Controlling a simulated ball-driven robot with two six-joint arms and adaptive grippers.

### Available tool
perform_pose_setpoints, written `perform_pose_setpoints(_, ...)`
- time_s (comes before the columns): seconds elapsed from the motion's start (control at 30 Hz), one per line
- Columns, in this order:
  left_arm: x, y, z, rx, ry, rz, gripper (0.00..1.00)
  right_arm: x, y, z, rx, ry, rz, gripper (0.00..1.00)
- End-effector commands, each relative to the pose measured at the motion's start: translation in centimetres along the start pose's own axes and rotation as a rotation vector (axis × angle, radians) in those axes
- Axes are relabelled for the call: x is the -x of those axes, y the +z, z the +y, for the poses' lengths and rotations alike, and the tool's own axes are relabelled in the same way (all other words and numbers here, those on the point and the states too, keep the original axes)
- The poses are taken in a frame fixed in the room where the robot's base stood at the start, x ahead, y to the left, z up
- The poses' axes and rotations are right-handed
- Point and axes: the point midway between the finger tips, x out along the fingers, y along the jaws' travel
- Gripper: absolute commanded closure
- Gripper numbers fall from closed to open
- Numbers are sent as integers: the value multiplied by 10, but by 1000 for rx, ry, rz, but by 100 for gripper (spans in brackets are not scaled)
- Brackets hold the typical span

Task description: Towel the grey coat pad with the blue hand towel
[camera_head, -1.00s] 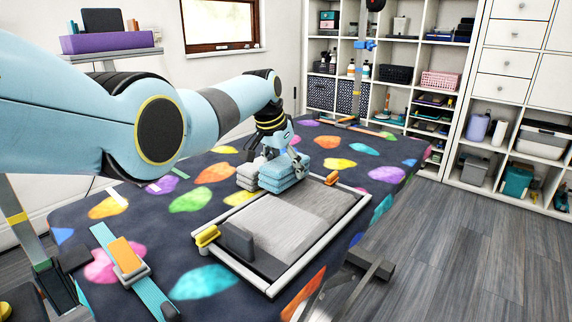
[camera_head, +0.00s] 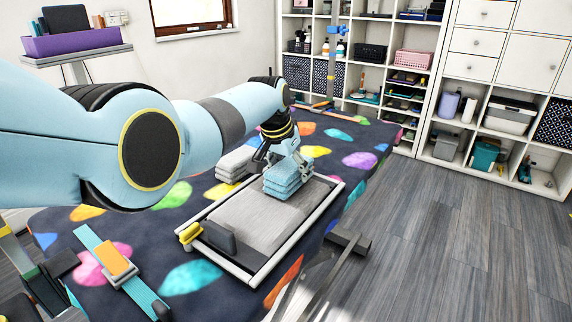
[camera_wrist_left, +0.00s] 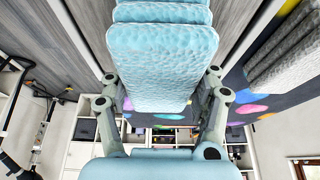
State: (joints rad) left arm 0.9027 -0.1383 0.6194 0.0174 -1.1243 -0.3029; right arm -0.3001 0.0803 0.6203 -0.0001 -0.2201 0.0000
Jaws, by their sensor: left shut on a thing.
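The blue hand towel (camera_head: 287,178) is a folded stack at the far end of the grey coat pad (camera_head: 258,216). My left gripper (camera_head: 293,160) is shut on the blue towel from above. In the left wrist view the towel (camera_wrist_left: 162,55) fills the space between the two fingers (camera_wrist_left: 163,100). The pad lies flat in a white-framed tray (camera_head: 254,280). I cannot tell whether the towel touches the pad. My right gripper is not in view.
A folded grey towel (camera_head: 235,162) lies left of the blue one. A yellow clip (camera_head: 190,233) and a dark block (camera_head: 218,237) sit at the tray's near left. A teal strap with an orange piece (camera_head: 115,259) lies on the spotted table cover.

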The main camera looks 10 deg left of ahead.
Motion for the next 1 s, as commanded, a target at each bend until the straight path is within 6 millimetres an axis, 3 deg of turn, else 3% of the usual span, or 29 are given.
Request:
perform_pose_setpoints(0.27, 0, 0, 2, -1, 0, -1, 65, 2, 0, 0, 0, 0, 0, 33)
perform_pose_setpoints(0.7, 0, 1, 70, -2, 2, -4, 65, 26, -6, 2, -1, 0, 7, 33)
perform_pose_setpoints(1.0, -2, 2, 82, 0, 1, -4, 65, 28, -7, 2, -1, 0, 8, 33)
